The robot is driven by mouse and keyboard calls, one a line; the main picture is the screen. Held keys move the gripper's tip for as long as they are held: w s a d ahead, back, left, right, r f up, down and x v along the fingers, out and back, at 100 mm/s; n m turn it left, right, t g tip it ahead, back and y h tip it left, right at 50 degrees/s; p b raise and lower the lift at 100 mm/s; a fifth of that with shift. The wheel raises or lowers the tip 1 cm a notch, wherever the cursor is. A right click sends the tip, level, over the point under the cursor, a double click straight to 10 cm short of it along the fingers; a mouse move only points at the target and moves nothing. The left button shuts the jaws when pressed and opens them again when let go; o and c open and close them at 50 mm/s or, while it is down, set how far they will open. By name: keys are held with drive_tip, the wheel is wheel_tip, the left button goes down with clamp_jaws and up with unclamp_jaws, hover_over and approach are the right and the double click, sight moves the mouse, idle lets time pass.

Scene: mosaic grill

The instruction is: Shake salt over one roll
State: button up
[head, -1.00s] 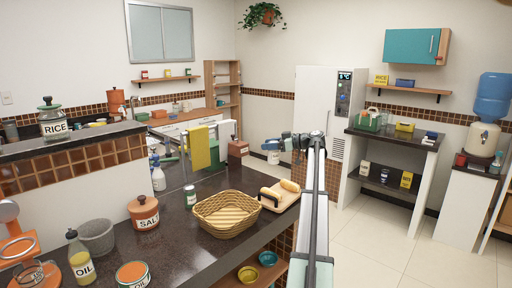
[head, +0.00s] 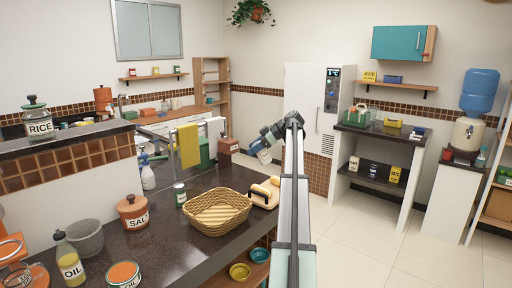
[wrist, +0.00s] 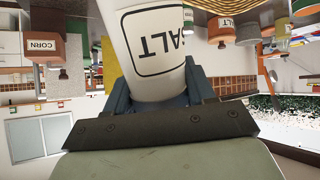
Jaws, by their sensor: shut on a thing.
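My gripper (head: 268,139) is shut on a white salt shaker with a black-framed SALT label. The shaker (head: 264,155) is held tilted in the air, above and behind the board in the head view. In the wrist view the shaker (wrist: 158,45) fills the top middle between the jaws, and its far end is out of frame. Light-brown rolls (head: 261,190) lie on a pale wooden board (head: 270,203) at the counter's right edge. My arm and the basket partly hide the board. No rolls can be made out in the wrist view.
A wicker basket (head: 218,213) stands left of the board. A green-labelled can (head: 180,195), an orange SALT jar (head: 133,212), a grey pot (head: 83,238) and an oil bottle (head: 69,260) stand farther left. Bowls (head: 239,271) sit on a shelf below the counter.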

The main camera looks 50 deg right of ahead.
drive_tip(key=shift+w+a+f+g+h, duration=0.1)
drive_tip(key=shift+w+a+g+h, duration=0.1)
drive_tip(key=shift+g+h, duration=0.4)
drive_tip(key=s+d+f+g+h, duration=0.1)
drive_tip(key=f, duration=0.3)
drive_tip(key=s+d+f+g+h, duration=0.1)
drive_tip(key=f+g+h, duration=0.1)
drive_tip(key=f, duration=0.3)
drive_tip(key=s+d+f+g+h, duration=0.1)
drive_tip(key=f+g, duration=0.1)
drive_tip(key=f, duration=0.3)
drive_tip(key=shift+n, duration=0.4)
drive_tip(key=g+h, duration=0.4)
drive_tip(key=shift+s+d+r, duration=0.2)
drive_tip(key=shift+s+d, duration=0.05)
drive_tip(key=shift+s, duration=0.1)
drive_tip(key=shift+s+d+r+n+g+h, duration=0.1)
drive_tip(key=shift+r+n+g+h, duration=0.1)
drive_tip(key=shift+g+h, duration=0.35)
drive_tip(key=shift+s+d+r+n+g+h, duration=0.1)
drive_tip(key=shift+n+g+h, duration=0.1)
drive_tip(key=shift+g+h, duration=0.35)
drive_tip(key=shift+d, duration=0.1)
